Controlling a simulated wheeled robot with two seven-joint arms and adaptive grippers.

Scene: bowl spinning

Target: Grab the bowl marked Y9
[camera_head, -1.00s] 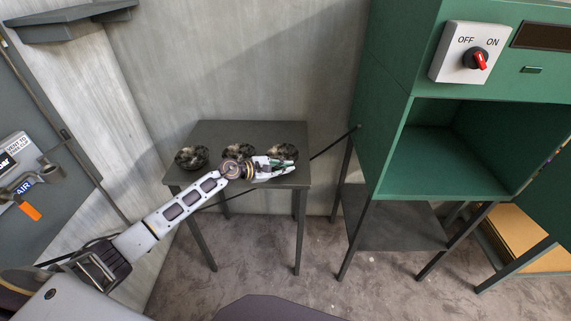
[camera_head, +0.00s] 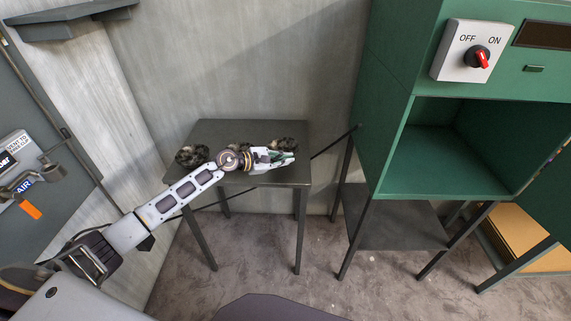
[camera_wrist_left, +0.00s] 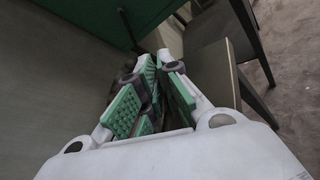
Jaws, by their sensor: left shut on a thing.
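A dark mottled bowl (camera_head: 192,155) sits at the left of the small grey table. A second bowl (camera_head: 239,147) in the middle is mostly hidden behind my left wrist. A third, right-hand bowl (camera_head: 287,144) shows above my left gripper (camera_head: 284,158), which is shut on its near side. In the left wrist view the green-padded fingers (camera_wrist_left: 155,85) are close together, with a sliver of dark bowl (camera_wrist_left: 126,80) beside them. The Y9 mark is not legible on any bowl. My right gripper is out of view.
The grey table (camera_head: 215,130) stands against the wall. To its right is a green cabinet (camera_head: 440,165) with an empty open compartment and an OFF/ON switch (camera_head: 466,52) above. A grey panel with tools hangs at the left.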

